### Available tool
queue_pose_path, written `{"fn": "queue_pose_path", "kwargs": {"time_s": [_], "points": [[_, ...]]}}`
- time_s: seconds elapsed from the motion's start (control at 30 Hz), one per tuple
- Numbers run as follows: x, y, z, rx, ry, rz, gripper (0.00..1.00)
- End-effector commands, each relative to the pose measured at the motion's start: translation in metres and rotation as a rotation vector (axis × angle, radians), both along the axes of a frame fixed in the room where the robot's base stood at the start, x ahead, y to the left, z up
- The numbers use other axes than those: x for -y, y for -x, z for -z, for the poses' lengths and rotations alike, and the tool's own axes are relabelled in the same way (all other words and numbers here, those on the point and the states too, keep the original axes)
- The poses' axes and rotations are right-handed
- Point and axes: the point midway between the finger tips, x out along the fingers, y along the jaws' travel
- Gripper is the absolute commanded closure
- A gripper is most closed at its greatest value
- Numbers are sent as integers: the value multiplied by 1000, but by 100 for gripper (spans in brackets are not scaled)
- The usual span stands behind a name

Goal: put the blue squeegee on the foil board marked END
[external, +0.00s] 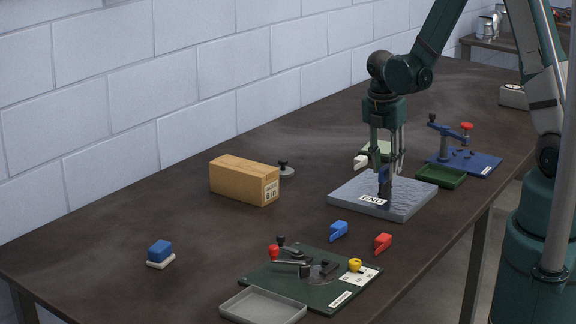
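The foil board (410,199) is a grey, crinkled slab lying flat on the table, with a white END label on its front edge. My gripper (386,168) points straight down over the board. A small blue piece with a dark lower part, which looks like the blue squeegee (384,175), is upright between the fingers, and they appear closed on it. Its lower end is at the board's surface in the picture; I cannot tell whether it touches. The fingers partly hide it.
A cardboard box (238,181) stands left of the board. A blue clip (338,230) and red clip (383,242) lie in front. A green fixture (318,278) and grey tray (262,306) are nearer. A blue vise (465,160) and green tray (440,177) stand right. A blue-topped block (160,252) is left.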

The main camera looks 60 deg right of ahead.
Motion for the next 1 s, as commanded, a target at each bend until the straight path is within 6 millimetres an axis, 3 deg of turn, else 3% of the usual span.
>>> {"fn": "queue_pose_path", "kwargs": {"time_s": [1.0], "points": [[-15,0,-101,0,0,0,72]]}}
